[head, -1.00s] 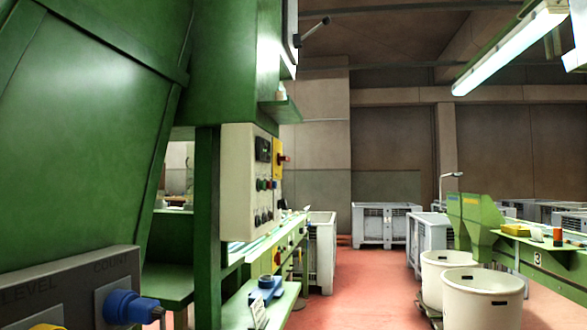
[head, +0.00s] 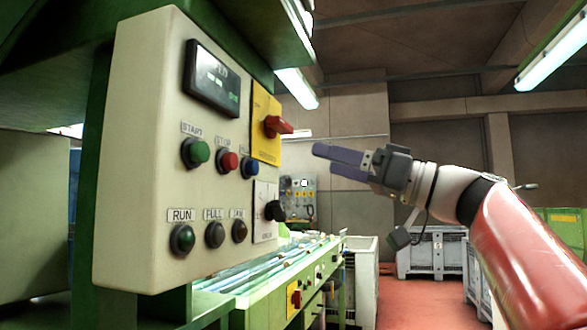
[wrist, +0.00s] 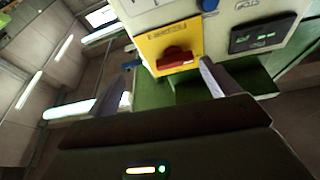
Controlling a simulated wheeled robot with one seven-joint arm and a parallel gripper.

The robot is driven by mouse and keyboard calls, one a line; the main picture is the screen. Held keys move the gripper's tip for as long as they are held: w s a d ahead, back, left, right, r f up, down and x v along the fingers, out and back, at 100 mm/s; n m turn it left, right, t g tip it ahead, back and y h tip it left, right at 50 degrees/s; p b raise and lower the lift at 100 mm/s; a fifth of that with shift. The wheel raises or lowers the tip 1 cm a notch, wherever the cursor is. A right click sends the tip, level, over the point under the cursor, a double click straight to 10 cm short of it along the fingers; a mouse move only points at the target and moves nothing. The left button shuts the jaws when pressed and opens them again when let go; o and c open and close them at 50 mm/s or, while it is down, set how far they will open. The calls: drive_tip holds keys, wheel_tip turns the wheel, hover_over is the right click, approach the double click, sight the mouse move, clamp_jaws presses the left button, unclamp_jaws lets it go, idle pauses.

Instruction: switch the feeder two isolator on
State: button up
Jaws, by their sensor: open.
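A red rotary isolator handle (head: 277,126) sits on a yellow plate (head: 265,112) on the right face of a beige control box (head: 140,150). Its label is too small to read, and I cannot tell its on or off position. A second red handle on a yellow plate (head: 294,297) is lower down on the green bench. My gripper (head: 316,152) is open and empty, to the right of the box, its fingers pointing left toward the yellow plate. In the wrist view the red handle (wrist: 175,57) shows between and beyond the finger tips (wrist: 168,76), apart from them.
The box carries a display (head: 212,77), green START (head: 195,152), red STOP (head: 228,161) and a blue button, several lamps, and a black knob (head: 274,210) below the yellow plate. A green conveyor bench (head: 255,312) runs behind.

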sight(285, 130)
drive_tip(key=a+r, duration=0.1)
drive_tip(key=a, duration=0.1)
drive_tip(key=a+r+n+p, duration=0.1)
drive_tip(key=a+r, duration=0.1)
drive_tip(key=w+a+r+n+g+y, duration=0.1)
drive_tip(key=a, duration=0.1)
drive_tip(key=shift+r, duration=0.35)
drive_tip(key=shift+w+a+r+p, duration=0.25)
drive_tip(key=shift+a+p, duration=0.1)
drive_tip(key=shift+a, duration=0.25)
drive_tip(key=c, duration=1)
